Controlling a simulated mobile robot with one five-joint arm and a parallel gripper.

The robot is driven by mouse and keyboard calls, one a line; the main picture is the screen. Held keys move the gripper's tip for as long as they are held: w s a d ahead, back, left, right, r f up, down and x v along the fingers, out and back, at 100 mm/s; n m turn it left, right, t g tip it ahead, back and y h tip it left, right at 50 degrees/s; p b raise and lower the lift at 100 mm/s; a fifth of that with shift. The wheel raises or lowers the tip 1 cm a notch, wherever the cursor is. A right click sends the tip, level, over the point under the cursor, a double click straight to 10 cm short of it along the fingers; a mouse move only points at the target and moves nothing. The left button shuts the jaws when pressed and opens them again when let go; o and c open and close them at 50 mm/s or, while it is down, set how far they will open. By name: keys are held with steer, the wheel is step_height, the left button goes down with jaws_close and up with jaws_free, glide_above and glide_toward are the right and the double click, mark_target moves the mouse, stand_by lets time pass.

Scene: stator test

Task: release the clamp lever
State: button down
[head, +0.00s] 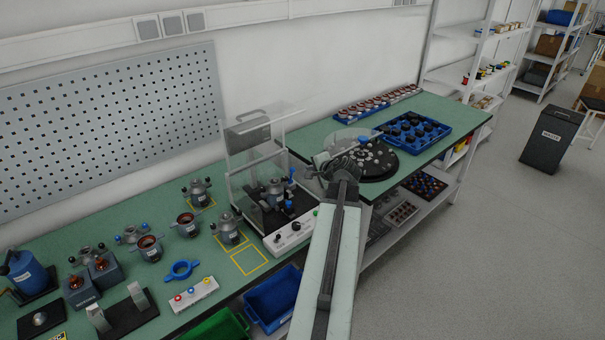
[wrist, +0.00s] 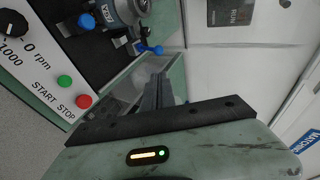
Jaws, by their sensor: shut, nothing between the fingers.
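The test stand (head: 293,236) with a clear cover stands on the green bench, a grey motor unit (head: 275,190) inside it. Blue-knobbed levers (head: 290,181) show at the unit's right side. In the wrist view, a blue-ended lever (wrist: 150,50) lies beside the grey unit (wrist: 122,8), and another blue knob (wrist: 86,21) is at its left. I cannot tell which is the clamp lever. My gripper (head: 313,172) is just right of the stand. In the wrist view, its fingers (wrist: 158,88) are together and empty, apart from the lever.
The stand's front panel has a green START button (wrist: 64,81) and a red STOP button (wrist: 84,101). A black round tray (head: 378,170) and a blue tray (head: 440,143) are to the right. Several motor parts and a blue bin (head: 272,302) are to the left and front.

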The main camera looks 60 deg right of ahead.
steer(key=b+x, duration=0.5)
steer(key=x, duration=0.5)
steer(key=shift+w+a, duration=0.2)
